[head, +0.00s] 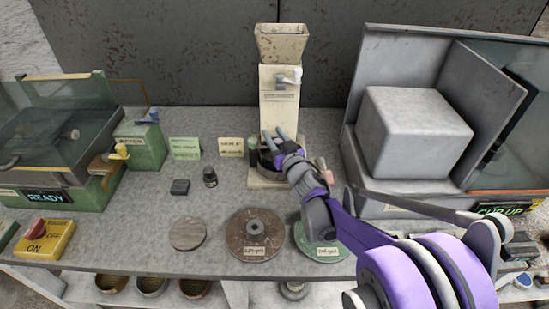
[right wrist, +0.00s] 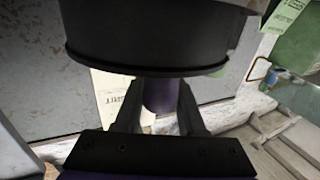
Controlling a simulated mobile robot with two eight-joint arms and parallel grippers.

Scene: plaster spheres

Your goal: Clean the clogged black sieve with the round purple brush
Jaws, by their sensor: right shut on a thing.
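The black sieve (head: 265,165) is a dark round drum on the base of the cream machine, partly hidden by my right gripper (head: 276,137). In the right wrist view, which looks upside down, the sieve (right wrist: 155,38) fills the top with its rim towards the fingers. My right gripper is shut on the purple handle of the round brush (right wrist: 160,97), between its two grey fingers. The handle stands up out of the sieve. The brush head is hidden behind the sieve wall, so I cannot tell whether it touches the mesh. My left gripper is not in view.
The cream hopper machine (head: 280,90) rises behind the sieve. A grey box (head: 412,130) stands in an open cabinet at right. Discs, one brown (head: 240,240) and one green (head: 310,250), lie in front. A green machine (head: 140,145) stands at left. The bench left of centre has free room.

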